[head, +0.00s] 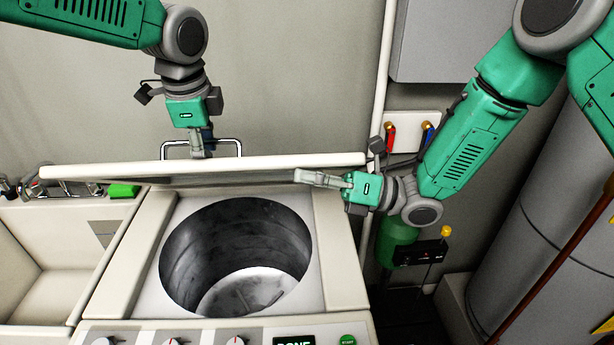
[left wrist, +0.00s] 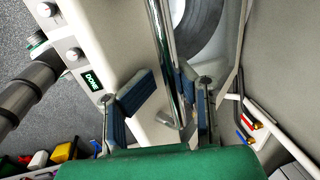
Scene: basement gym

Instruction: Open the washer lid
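The white washer (head: 345,275) stands in the middle of the head view with its round metal drum (head: 235,250) uncovered. Its lid (head: 270,169) is raised at the back and seen nearly edge-on. A chrome bar handle (head: 228,142) shows behind the lid's edge; it also shows in the left wrist view (left wrist: 160,35). My left gripper (head: 200,152) is at the handle. In the left wrist view its blue-padded fingers (left wrist: 168,100) are spread, with the bar between them. My right gripper (head: 308,177) is at the lid's right part, just below its edge; its finger gap and any contact are unclear.
A sink basin (head: 40,265) with a green block (head: 123,190) on its edge stands to the left. Red and blue valves (head: 390,137) are on the wall at right. A large grey tank (head: 520,240) is at far right. The space above the drum is clear.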

